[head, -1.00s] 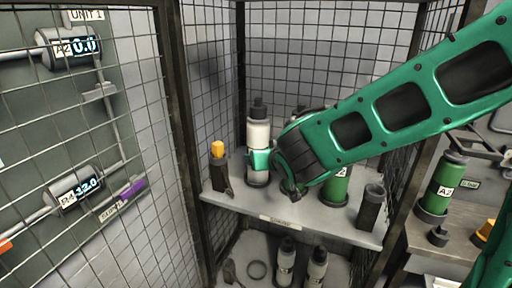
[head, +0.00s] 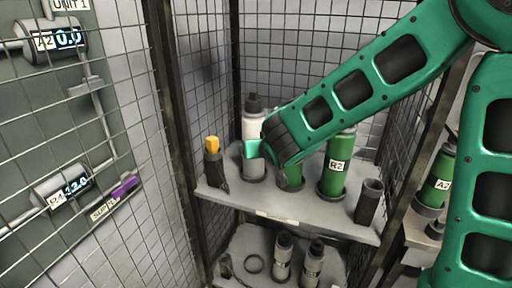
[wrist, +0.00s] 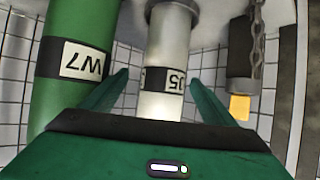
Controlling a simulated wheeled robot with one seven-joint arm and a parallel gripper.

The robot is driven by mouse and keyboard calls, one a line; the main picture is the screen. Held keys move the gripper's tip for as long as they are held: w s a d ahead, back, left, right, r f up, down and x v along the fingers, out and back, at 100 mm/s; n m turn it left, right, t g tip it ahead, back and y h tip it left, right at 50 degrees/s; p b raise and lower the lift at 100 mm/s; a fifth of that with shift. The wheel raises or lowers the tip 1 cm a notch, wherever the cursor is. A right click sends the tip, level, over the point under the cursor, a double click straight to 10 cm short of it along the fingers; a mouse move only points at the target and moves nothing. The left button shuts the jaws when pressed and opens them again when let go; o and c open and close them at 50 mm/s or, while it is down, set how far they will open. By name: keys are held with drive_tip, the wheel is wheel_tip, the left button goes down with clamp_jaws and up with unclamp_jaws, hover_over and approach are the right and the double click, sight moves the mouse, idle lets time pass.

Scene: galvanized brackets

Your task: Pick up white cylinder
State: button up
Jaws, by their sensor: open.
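The white cylinder (head: 252,127) stands upright on the upper shelf, its dark cap up, in the head view. In the wrist view the white cylinder (wrist: 169,45) carries a dark band and a label, and lies between the two fingers. My gripper (wrist: 158,77) is open, one finger on each side of it, with no contact clearly visible. In the head view a teal part of my gripper (head: 252,150) covers the cylinder's middle, and my arm hides the rest of the gripper.
A green cylinder marked W7 (wrist: 75,65) stands close beside one finger. A green cylinder (head: 337,165) and a dark empty cup (head: 369,202) are further right. A dark holder with a yellow top (head: 213,160) is left. Wire mesh encloses the shelf (head: 310,222); white cylinders (head: 283,262) stand below.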

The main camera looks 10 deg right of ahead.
drive_tip(key=x, duration=0.5)
drive_tip(key=shift+a+r, duration=0.2)
drive_tip(key=shift+a, duration=0.15)
drive_tip(key=shift+c, duration=0.4)
clamp_jaws()
drive_tip(key=shift+w+r, duration=0.1)
drive_tip(key=shift+r, duration=0.05)
